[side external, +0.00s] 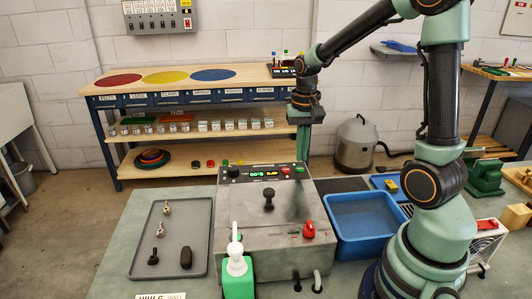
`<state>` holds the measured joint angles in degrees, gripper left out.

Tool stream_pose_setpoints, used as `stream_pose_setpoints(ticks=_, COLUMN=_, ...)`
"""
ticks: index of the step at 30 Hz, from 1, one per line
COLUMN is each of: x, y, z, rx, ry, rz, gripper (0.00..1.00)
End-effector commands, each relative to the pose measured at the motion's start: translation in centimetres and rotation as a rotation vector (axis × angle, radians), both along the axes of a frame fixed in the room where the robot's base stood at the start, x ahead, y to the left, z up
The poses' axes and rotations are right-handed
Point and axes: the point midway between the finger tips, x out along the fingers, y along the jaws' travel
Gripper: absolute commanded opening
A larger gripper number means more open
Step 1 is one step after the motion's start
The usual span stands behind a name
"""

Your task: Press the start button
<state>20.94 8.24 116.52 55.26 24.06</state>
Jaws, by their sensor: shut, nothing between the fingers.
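The grey machine (270,225) stands on the bench, with a control panel along its far edge. The panel carries a black knob, a lit green display (257,174), a lit orange display (272,172), a red button (286,170) and a small green button (299,169) at its right end. Which one is the start button cannot be read at this size. My gripper (303,156) points down with its fingers shut and empty. Its tips are just above or behind the panel's right end, by the green button. Whether they touch anything cannot be told.
A black knob (268,199) and a red lever (309,230) stick up from the machine. A grey tray (205,262) with small metal and black parts lies left. A green bottle (238,279) stands in front. An empty blue bin (363,222) sits right. Shelves stand behind.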

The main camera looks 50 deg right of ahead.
Motion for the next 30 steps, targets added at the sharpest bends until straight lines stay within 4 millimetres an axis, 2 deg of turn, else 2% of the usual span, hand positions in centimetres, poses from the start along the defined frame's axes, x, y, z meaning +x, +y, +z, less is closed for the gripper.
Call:
stream_pose_setpoints(ticks=6, x=0.0, y=0.0, z=-2.1, rx=0.001, ry=0.002, rz=0.000, gripper=0.00)
stream_pose_setpoints(ticks=19, x=0.0, y=0.0, z=-2.5, rx=0.000, ry=0.000, rz=0.000, gripper=0.00)
stream_pose_setpoints(ticks=25, x=-0.1, y=0.0, z=-4.2, rx=0.001, ry=0.004, rz=0.000, gripper=0.00)
stream_pose_setpoints(ticks=30, x=-0.2, y=0.1, z=-4.4, rx=0.003, ry=0.006, rz=0.000, gripper=0.00)
